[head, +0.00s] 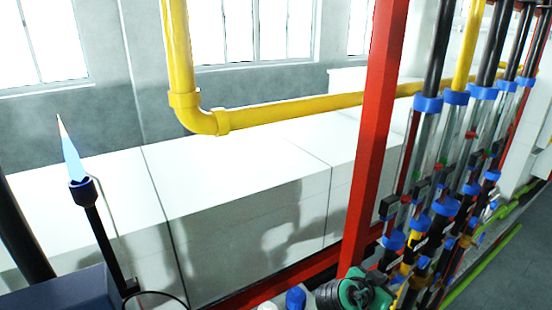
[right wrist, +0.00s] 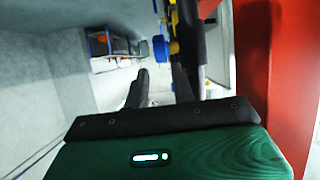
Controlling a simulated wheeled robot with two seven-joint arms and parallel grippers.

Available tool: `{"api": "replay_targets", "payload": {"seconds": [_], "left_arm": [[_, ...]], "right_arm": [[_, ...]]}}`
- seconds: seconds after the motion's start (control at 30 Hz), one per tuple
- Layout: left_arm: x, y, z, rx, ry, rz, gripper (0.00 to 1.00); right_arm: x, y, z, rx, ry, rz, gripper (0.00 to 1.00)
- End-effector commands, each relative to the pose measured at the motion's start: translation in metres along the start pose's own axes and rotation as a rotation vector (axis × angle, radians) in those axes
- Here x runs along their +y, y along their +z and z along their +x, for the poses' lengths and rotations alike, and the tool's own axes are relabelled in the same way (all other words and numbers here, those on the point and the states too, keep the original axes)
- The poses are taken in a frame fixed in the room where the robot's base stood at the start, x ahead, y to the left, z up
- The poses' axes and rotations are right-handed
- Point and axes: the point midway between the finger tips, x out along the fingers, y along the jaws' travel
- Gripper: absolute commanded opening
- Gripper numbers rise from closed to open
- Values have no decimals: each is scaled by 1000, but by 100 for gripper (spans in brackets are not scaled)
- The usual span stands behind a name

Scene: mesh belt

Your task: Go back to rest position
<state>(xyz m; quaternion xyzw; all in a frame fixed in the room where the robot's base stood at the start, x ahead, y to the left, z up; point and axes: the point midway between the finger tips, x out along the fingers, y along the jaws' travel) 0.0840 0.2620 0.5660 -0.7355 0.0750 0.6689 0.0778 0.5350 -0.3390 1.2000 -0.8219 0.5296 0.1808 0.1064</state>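My right gripper (right wrist: 160,80) shows in the right wrist view as a green body with two dark fingers pointing away from the camera. The fingers stand apart with a gap between them, and I see nothing held. In the head view my right gripper (head: 352,291) is at the bottom edge, partly cut off, close to the foot of a red post (head: 378,130). Its fingertips cannot be made out there. My left gripper is not in view.
A rack of dark and yellow pipes with blue collars (head: 445,205) fills the right side. A yellow pipe (head: 290,109) crosses above white cabinets (head: 230,180). In the right wrist view a red post (right wrist: 280,80) is close right.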

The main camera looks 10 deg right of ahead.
Motion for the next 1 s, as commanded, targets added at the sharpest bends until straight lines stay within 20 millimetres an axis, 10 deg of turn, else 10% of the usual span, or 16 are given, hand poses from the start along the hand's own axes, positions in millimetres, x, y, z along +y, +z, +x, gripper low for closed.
{"api": "replay_targets", "payload": {"seconds": [0.27, 0.5, 1.0], "left_arm": [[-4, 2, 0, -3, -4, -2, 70], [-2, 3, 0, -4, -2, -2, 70], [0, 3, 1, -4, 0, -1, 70]], "right_arm": [[57, 83, -5, -243, -174, -312, 25], [115, 153, -49, -474, -458, -656, 25], [187, 207, -138, -688, -891, -1021, 25]]}}
